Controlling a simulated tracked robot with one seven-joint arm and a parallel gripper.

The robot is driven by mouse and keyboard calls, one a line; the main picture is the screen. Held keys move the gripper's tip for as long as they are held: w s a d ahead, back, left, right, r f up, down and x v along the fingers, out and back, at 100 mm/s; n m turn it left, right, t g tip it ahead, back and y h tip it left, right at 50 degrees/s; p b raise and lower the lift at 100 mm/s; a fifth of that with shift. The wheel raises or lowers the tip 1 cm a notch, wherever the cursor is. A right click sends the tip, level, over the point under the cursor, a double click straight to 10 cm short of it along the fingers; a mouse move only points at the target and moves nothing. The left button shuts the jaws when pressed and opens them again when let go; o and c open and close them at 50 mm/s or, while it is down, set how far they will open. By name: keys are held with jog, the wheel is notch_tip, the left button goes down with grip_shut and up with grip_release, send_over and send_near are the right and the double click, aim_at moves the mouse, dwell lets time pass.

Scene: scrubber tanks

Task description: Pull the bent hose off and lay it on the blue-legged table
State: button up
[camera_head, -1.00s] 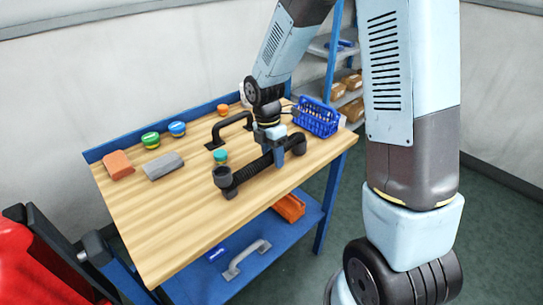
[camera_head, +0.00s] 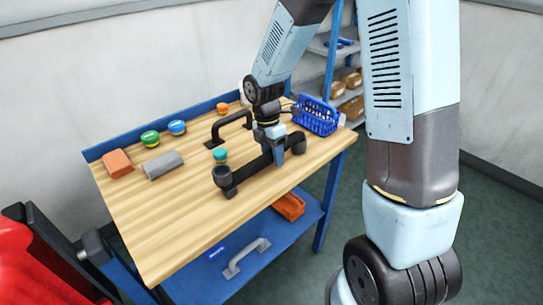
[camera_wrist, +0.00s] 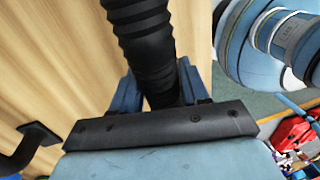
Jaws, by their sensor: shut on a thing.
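The bent hose (camera_head: 249,169) is black and ribbed, with a thick cuff at its left end. It is at the wooden top of the blue-legged table (camera_head: 175,215), near the front right edge. I cannot tell whether it rests on the wood or hangs just above it. My gripper (camera_head: 279,156) is shut on the hose towards its right end, pointing down. In the wrist view the hose (camera_wrist: 143,40) runs up from between the blue fingers (camera_wrist: 160,90). The fingertips are partly hidden by the hose and the gripper body.
On the table are a blue basket (camera_head: 316,116), a black handle (camera_head: 231,126), a teal-topped jar (camera_head: 220,154), an orange block (camera_head: 117,163), a grey block (camera_head: 163,165) and several round tins. The lower shelf (camera_head: 205,277) holds a grey handle and an orange bin. The front left tabletop is bare.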

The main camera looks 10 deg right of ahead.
jog(key=o, duration=1.8)
jog(key=shift+c, duration=0.2)
jog(key=shift+w+r, duration=0.1)
jog(key=shift+w+a+r, duration=0.1)
jog(key=shift+w+r, duration=0.1)
jog(key=shift+r, duration=0.85)
jog(key=shift+w+a+r, duration=0.1)
jog(key=shift+w+r, duration=0.05)
jog(key=shift+r, duration=0.9)
jog(key=shift+r, duration=2.5)
